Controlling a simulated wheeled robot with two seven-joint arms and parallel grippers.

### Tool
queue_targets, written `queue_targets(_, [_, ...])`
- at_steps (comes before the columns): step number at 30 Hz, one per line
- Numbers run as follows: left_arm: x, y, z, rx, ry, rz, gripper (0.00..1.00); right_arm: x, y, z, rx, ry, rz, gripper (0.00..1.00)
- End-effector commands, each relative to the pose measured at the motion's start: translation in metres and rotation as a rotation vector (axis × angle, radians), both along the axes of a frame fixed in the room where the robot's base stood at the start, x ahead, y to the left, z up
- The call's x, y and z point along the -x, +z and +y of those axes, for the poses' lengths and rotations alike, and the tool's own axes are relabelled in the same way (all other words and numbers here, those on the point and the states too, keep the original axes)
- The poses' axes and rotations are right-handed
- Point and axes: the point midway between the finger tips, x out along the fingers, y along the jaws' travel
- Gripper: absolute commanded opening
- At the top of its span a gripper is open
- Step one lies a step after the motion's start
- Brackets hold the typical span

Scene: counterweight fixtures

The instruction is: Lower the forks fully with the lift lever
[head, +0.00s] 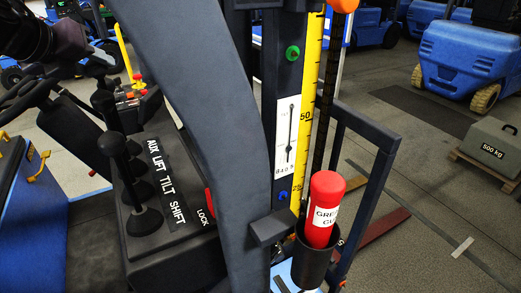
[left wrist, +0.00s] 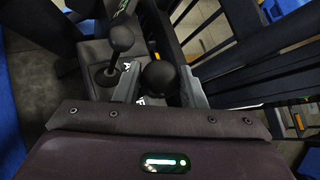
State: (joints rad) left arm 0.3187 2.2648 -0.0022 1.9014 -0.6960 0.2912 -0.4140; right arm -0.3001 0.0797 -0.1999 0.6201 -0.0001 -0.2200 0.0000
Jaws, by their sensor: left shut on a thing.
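The lever console (head: 165,215) stands at the left in the head view, with labels reading AUX, LIFT, TILT and SHIFT (head: 178,212). Black ball-topped levers rise beside them; the nearest knob (head: 112,144) stands free. My left gripper (head: 98,68) is at the far end of the lever row, partly cut off by the top left edge. In the left wrist view its jaws are shut on a black lever knob (left wrist: 159,78), with another knob (left wrist: 122,38) free beyond. I cannot tell for certain which lever is held. My right gripper is out of view. The forks are not clearly visible.
A yellow height scale (head: 308,110) and a white gauge plate (head: 287,150) are on the mast. A red canister (head: 322,205) sits in a black holder (head: 313,262). A red LOCK part (head: 208,202) is by the console. A 500 kg weight (head: 490,145) stands at the right.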

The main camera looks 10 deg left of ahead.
Motion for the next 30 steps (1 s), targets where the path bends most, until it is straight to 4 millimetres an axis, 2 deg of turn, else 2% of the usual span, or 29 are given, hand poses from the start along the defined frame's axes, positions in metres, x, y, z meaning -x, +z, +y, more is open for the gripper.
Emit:
queue_targets(3, [0.0, -0.001, -0.001, 0.0, -0.001, 0.004, 0.24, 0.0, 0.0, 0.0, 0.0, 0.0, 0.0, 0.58])
queue_targets(4, [0.0, -0.002, -0.001, 0.001, -0.001, 0.005, 0.41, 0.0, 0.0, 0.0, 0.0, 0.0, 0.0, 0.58])
queue_targets(9, [0.0, -0.002, 0.0, 0.0, -0.001, 0.004, 0.62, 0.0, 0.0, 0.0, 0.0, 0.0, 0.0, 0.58])
queue_targets(19, [0.004, 0.003, 0.0, 0.0, 0.0, 0.001, 0.62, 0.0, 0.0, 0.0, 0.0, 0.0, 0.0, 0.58])
queue_targets(30, [0.049, 0.035, 0.0, 0.0, 0.0, -0.001, 0.62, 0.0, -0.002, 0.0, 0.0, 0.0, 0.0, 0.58])
